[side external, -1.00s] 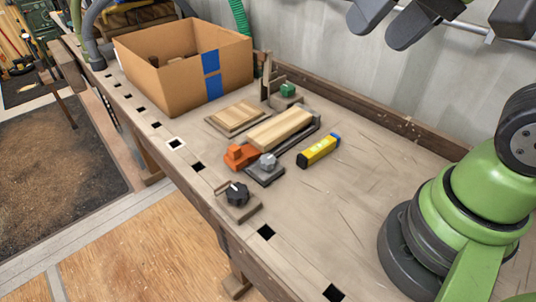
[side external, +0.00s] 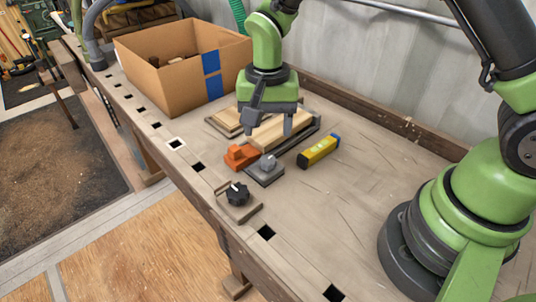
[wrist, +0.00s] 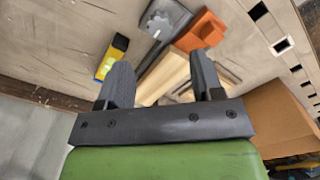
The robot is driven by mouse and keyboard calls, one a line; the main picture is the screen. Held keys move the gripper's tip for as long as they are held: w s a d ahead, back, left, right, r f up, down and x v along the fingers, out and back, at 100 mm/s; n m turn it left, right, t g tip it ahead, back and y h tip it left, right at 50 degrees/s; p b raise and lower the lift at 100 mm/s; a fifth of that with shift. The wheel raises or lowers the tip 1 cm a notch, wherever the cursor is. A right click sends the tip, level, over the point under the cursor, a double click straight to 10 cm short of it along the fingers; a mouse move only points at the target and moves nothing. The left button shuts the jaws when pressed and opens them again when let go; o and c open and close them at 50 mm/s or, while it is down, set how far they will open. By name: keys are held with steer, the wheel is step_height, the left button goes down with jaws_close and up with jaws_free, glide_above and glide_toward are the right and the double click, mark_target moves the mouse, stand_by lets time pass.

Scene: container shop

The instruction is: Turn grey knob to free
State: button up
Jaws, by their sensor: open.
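The grey knob (side external: 267,161) sits on a dark square base at the near end of the clamp with the wood block; it also shows at the top of the wrist view (wrist: 158,22). My gripper (side external: 270,135) is open and empty, pointing down above the wood block (side external: 284,130), behind the grey knob and apart from it. In the wrist view its two fingers (wrist: 155,75) are spread, with the wood block beyond them. The green knob seen earlier is hidden behind my gripper.
An orange block (side external: 240,156) stands close left of the grey knob. A black knob (side external: 236,194) on a wooden base is nearer the bench edge. A yellow level (side external: 319,151) lies to the right. A cardboard box (side external: 160,82) stands at back left. The bench's right front is clear.

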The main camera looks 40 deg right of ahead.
mark_target(268, 158)
step_height(268, 158, down, 8)
steer(key=shift+f, duration=0.1)
stand_by(0.4)
steer(key=c, duration=0.9)
